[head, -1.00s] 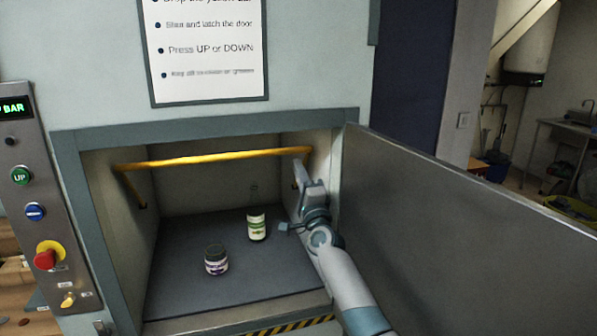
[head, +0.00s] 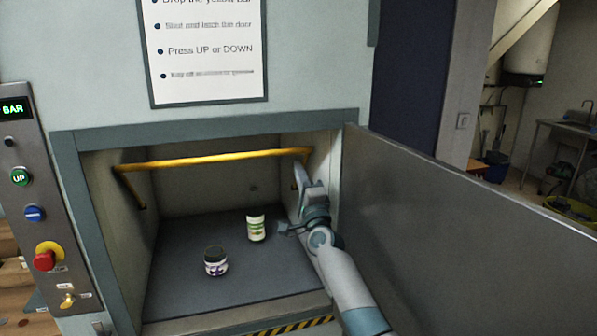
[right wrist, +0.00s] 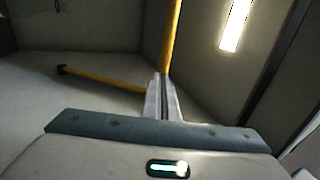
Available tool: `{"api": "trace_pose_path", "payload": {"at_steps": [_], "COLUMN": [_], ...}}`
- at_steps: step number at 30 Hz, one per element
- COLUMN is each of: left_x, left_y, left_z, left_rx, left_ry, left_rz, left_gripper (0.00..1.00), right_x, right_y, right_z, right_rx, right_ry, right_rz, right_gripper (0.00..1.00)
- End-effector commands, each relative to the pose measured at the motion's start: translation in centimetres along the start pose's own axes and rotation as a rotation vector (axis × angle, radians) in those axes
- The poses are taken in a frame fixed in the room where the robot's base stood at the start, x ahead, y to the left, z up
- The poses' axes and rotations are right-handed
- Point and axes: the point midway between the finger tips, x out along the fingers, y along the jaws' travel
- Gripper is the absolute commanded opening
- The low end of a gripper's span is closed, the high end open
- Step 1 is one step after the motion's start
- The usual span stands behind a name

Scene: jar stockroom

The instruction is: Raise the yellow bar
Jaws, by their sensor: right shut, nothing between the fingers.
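The yellow bar (head: 215,159) spans the upper part of the open lift compartment. Its side arms slope up toward me from pivots on the inner side walls. In the right wrist view, the yellow bar (right wrist: 172,35) runs up and away just beyond the fingertips, with a side arm to the left. My right gripper (head: 299,172) is inside the compartment at its right wall, just below the bar's right end. Its fingers (right wrist: 163,97) are shut and empty; I cannot tell whether they touch the bar. My left gripper is out of view.
A green-labelled jar (head: 256,228) and a dark-lidded jar (head: 215,264) stand on the compartment floor (head: 190,290). The grey door (head: 470,215) stands open on the right, beside my arm. A control panel (head: 45,200) with buttons and a "BAR" display is on the left.

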Motion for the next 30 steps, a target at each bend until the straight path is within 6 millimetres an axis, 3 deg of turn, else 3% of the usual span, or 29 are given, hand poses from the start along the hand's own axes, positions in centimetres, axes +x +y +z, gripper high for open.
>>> {"api": "trace_pose_path", "payload": {"at_steps": [9,20,30], "left_x": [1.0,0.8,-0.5], "left_y": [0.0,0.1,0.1], "left_z": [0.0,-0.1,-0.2], "left_rx": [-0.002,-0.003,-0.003], "left_ry": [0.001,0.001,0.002], "left_rz": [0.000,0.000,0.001], "left_gripper": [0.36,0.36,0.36], "right_x": [1.0,1.1,-0.4], "right_y": [-0.4,-0.6,-0.8], "right_z": [0.0,0.0,0.0], "right_rx": [0.001,0.000,0.000], "right_ry": [0.001,0.000,0.000], "right_rz": [0.000,0.000,0.001], "right_gripper": [0.00,0.00,0.00]}}
